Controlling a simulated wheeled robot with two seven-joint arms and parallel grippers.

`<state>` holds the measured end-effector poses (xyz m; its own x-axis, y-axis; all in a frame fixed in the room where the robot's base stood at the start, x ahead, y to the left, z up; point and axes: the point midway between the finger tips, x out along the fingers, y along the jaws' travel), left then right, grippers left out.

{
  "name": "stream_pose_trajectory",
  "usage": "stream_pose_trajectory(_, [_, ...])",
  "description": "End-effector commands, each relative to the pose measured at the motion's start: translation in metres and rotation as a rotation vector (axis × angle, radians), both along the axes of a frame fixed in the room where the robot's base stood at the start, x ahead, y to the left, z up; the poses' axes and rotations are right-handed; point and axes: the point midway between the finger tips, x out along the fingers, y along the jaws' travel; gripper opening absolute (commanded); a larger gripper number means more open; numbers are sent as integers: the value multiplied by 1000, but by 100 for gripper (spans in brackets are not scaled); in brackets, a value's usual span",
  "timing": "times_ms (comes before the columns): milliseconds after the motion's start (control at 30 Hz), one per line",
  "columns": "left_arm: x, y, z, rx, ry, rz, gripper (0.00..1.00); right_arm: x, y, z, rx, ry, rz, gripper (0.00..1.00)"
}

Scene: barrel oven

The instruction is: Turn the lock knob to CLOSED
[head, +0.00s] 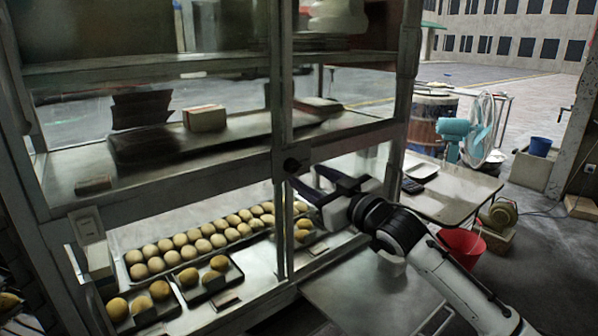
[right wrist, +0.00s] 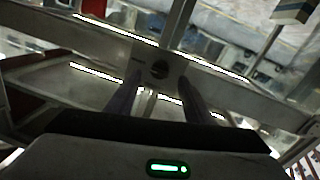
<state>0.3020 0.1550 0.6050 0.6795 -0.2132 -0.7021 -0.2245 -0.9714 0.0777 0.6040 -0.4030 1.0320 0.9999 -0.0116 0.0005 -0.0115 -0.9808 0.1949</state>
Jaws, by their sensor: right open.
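The lock knob (head: 292,165) is a small dark round knob on the metal frame of the glass cabinet, where the upright post meets the middle rail. In the right wrist view the knob (right wrist: 159,69) sits on the pale rail, ahead of and between my fingers. Its markings are too small to read. My right gripper (head: 304,179) is open and empty, with its fingertips close to the knob, just right of and below it. In the right wrist view the fingers (right wrist: 157,92) are spread apart, with no visible contact on the knob. My left gripper is not in view.
Trays of round buns (head: 200,238) lie on the cabinet's lower shelf. A box (head: 205,118) stands on the shelf above. To the right are a metal table (head: 455,190), a red bucket (head: 461,246) and a teal fan (head: 478,130).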

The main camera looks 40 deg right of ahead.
Motion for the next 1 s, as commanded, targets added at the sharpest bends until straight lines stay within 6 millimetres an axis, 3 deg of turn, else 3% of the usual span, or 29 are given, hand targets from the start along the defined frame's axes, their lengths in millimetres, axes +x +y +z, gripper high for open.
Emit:
stream_pose_trajectory(100, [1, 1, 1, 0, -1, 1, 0, 21, -1, 2, 2, -2, -1, 47])
stream_pose_trajectory(300, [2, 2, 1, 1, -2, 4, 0, 44, -1, 0, 1, 0, -1, 47])
stream_pose_trajectory(700, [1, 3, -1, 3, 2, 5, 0, 51, 0, -1, 0, 0, 1, 47])
stream_pose_trajectory(933, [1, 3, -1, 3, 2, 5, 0, 51, 0, -1, 0, 1, 2, 10])
stream_pose_trajectory(1000, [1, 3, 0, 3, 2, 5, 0, 51, 0, -1, 0, 1, 2, 8])
